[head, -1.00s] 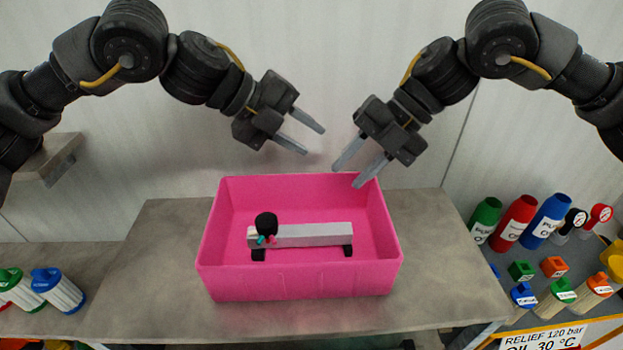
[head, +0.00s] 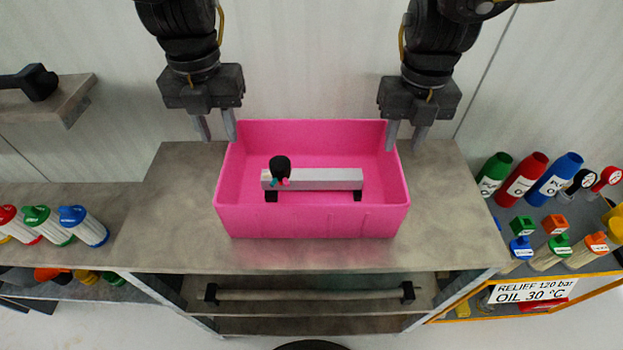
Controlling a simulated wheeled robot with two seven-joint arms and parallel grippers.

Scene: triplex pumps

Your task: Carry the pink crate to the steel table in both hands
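The pink crate (head: 310,221) stands upright on a grey-topped table (head: 170,232) in the head view. It holds a grey bar (head: 325,179) with black feet and a black knob (head: 281,167). My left gripper (head: 217,132) is open and points down at the crate's back left corner. My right gripper (head: 404,137) is open and points down at the back right corner. Both have a gap between their fingers with nothing visibly held. I cannot tell whether any finger touches the crate's rim.
Bottles in green, red and blue (head: 527,174) and coloured caps stand on a shelf at right. Several capped cylinders (head: 83,225) lie at left. A wall shelf (head: 45,105) carries a black object. A lower shelf under the table holds a long rod (head: 310,294). The tabletop beside the crate is clear.

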